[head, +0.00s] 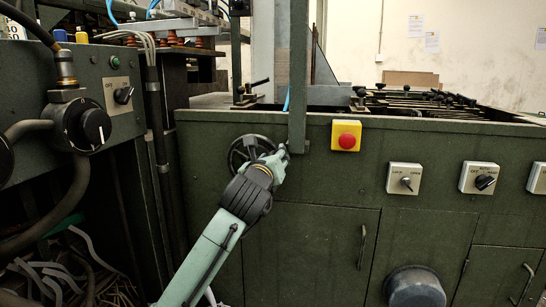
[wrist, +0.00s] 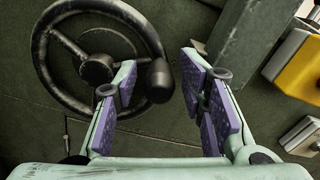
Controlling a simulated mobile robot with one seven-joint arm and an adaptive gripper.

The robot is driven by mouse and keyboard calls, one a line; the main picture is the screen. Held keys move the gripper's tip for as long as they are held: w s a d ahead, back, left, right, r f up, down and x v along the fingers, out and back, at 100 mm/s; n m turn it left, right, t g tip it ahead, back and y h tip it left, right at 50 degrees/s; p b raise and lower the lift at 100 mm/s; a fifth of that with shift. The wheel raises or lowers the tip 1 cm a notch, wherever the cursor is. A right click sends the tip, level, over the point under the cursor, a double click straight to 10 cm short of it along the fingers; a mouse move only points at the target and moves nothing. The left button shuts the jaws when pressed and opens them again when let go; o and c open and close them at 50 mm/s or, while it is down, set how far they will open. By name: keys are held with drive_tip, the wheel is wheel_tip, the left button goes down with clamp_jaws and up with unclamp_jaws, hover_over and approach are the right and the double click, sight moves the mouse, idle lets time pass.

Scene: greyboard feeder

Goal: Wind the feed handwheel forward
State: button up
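The feed handwheel (head: 234,153) is a dark spoked wheel on the green cabinet front, partly hidden by my arm in the head view. In the wrist view the handwheel (wrist: 45,60) fills the upper left, with its hub and spokes clear. Its dark crank handle (wrist: 159,82) stands on the right side of the rim. My gripper (wrist: 160,77) is open, with purple-padded fingers on either side of the handle and a visible gap on the right. I cannot tell if the left finger touches the handle. In the head view my gripper (head: 279,160) is at the wheel's right side.
A green upright post (head: 299,80) comes down just right of the wheel. A red stop button on a yellow box (head: 346,136) is close by, with a rotary switch (head: 405,178) further right. A control box with a black knob (head: 82,125) stands at left.

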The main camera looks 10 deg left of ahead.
drive_tip(key=s, duration=0.7)
drive_tip(key=shift+a, duration=0.2)
